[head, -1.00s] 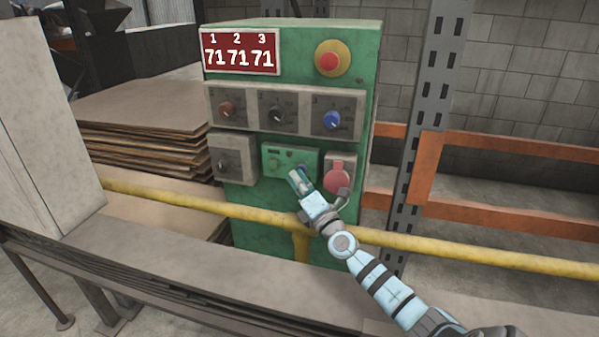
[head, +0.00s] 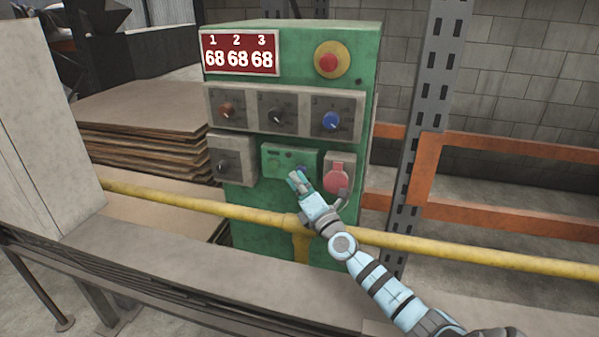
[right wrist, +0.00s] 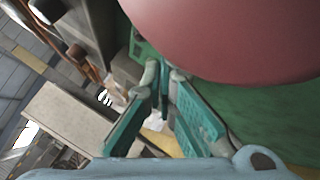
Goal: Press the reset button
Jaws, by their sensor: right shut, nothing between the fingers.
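A green control cabinet (head: 300,35) stands in the middle of the head view. On its front is a small green button box (head: 270,154), whose right part is partly hidden by my right gripper. I cannot read which button is the reset button. My right gripper (head: 294,176) is shut and empty, with its fingertips just in front of the box's lower edge; I cannot tell if they touch it. In the right wrist view the closed fingertips (right wrist: 164,73) are near a green surface. My left gripper is not in view.
A red display (head: 240,53) reads 68 in three columns. Right of the box is a red round socket cover (head: 336,178), apparently the big red shape (right wrist: 235,35) close to the wrist camera. Above are knobs and a red emergency button (head: 328,62). A yellow rail (head: 450,247) crosses in front.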

